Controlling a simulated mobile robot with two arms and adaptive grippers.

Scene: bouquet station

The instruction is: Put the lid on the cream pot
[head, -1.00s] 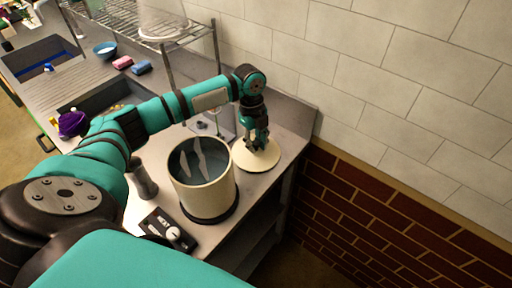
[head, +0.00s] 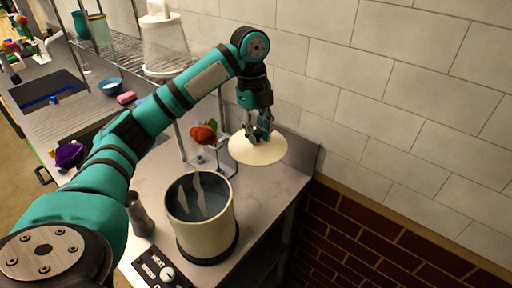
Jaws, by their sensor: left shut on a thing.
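The cream pot (head: 203,236) stands open on a dark round base on the counter, with dark bluish contents and pale streaks inside. The cream lid (head: 258,151) is a round disc held above the counter, behind and to the right of the pot. My left gripper (head: 258,133) is shut on the lid at its top middle and points down. The lid looks roughly level and is apart from the pot. The lid's knob is mostly hidden by the fingers. My right gripper is not in view.
A control panel with a knob (head: 167,273) lies in front of the pot, and a grey cylinder (head: 140,215) stands left of it. A red flower (head: 204,134) is behind the pot. A wire rack (head: 120,62) stands at the back, beside the tiled wall (head: 400,110).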

